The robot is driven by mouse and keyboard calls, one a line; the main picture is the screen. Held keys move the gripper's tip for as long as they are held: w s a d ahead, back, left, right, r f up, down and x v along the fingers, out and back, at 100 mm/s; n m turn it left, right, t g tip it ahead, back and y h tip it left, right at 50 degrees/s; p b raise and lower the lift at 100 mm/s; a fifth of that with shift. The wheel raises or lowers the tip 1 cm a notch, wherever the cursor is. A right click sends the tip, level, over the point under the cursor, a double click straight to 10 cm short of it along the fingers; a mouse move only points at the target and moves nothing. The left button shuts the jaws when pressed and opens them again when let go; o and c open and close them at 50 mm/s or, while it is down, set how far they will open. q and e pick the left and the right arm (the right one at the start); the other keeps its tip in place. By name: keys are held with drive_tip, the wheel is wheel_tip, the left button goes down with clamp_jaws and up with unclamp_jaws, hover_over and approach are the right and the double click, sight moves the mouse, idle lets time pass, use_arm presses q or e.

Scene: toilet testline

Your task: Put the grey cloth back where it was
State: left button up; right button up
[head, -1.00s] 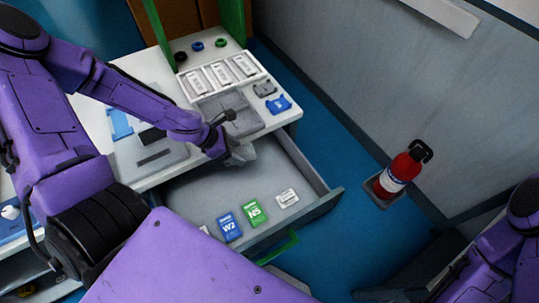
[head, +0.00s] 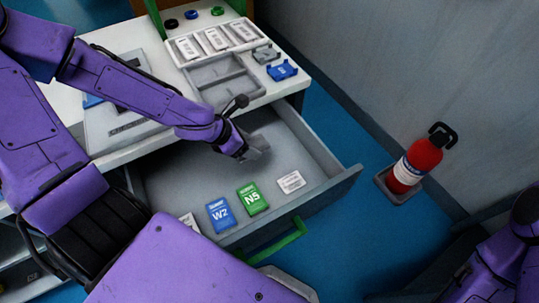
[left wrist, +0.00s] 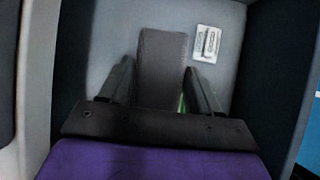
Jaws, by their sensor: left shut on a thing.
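My left gripper (head: 245,150) is over the open drawer (head: 180,185), close to the desk's front edge. It is shut on the grey cloth (head: 260,146), a small flat grey piece at the fingertips. In the left wrist view the cloth (left wrist: 162,62) shows as a darker grey strip between the two fingers, over the drawer's pale floor. I cannot tell whether the cloth touches the drawer floor. My right gripper is not in view; only part of my right arm shows at the lower right.
In the drawer lie a blue W2 packet (head: 220,214), a green N5 packet (head: 252,198) and a white labelled card (head: 291,182). On the desk stand a grey tray (head: 225,85) and a blue part (head: 283,70). A red extinguisher (head: 416,165) stands on the floor at right.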

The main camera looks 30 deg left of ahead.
sight(254, 142)
use_arm(q)
drive_tip(key=shift+w+d+f+b, duration=0.3)
drive_tip(key=shift+w+f, duration=0.15)
drive_tip(key=shift+w, duration=0.2)
drive_tip(key=shift+w+d+f+b, duration=0.2)
drive_tip(key=shift+w+f+b, duration=0.1)
drive_tip(key=shift+w+f, duration=0.25)
drive_tip(key=w+f+b, duration=0.1)
drive_tip(key=w+f, duration=0.1)
drive_tip(key=w+d+f+b, duration=0.1)
drive_tip(key=w+f, duration=0.2)
drive_tip(key=shift+w+d+f+b, duration=0.1)
drive_tip(key=shift+w+f+b, duration=0.05)
drive_tip(key=shift+f+b, duration=0.2)
wheel_tip(254, 142, down, 3)
drive_tip(key=shift+d+r+b, duration=0.1)
drive_tip(key=shift+b, duration=0.75)
drive_tip(key=shift+w, duration=0.1)
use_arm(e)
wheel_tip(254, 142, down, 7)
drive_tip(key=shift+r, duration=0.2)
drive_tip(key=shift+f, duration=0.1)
use_arm(q)
drive_tip(key=o, duration=1.3)
drive_tip(key=shift+f, duration=0.2)
